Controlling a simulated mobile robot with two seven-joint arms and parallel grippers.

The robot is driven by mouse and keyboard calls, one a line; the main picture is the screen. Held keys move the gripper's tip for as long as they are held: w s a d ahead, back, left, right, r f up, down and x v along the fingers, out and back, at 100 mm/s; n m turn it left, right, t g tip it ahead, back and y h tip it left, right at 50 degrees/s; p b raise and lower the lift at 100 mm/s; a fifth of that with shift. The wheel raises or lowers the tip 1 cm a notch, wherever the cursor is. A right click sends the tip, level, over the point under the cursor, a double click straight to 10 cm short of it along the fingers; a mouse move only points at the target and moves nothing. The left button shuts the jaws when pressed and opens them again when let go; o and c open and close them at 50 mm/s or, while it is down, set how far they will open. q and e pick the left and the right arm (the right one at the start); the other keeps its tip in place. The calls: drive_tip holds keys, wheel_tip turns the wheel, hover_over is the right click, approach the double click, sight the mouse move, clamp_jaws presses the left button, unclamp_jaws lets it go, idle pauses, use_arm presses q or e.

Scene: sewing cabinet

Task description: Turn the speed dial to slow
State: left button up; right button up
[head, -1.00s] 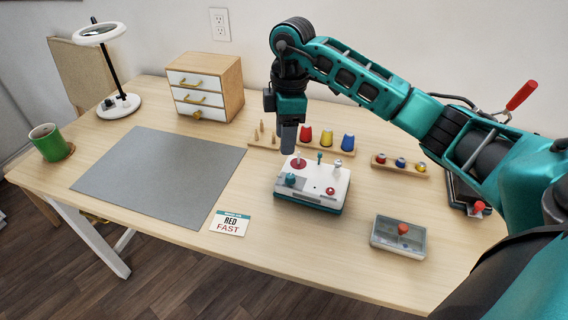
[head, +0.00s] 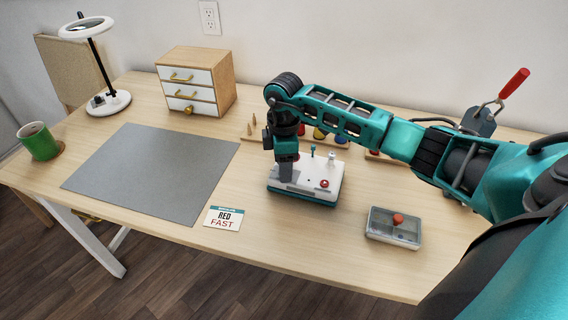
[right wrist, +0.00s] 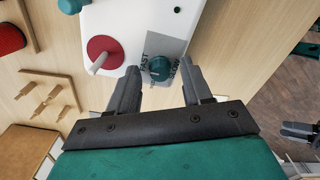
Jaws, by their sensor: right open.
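The speed dial is a small teal knob (right wrist: 160,68) on a grey plate lettered FAST on its left side and SLOW on its right in the right wrist view. Which way it points I cannot tell. It sits on the white sewing machine (head: 318,178) with a teal base. My right gripper (right wrist: 158,84) is open, its two fingers on either side of the dial and seemingly just short of it. In the head view my right gripper (head: 286,174) points down over the machine's left end and hides the dial.
A red spool on a pin (right wrist: 103,52) stands close beside the dial. A card reading RED FAST (head: 223,218) lies in front. A clear-lidded box with a red knob (head: 396,226) is at right. The grey mat (head: 155,173) is bare.

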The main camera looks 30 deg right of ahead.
drive_tip(key=shift+c, duration=0.2)
clamp_jaws()
idle(0.3)
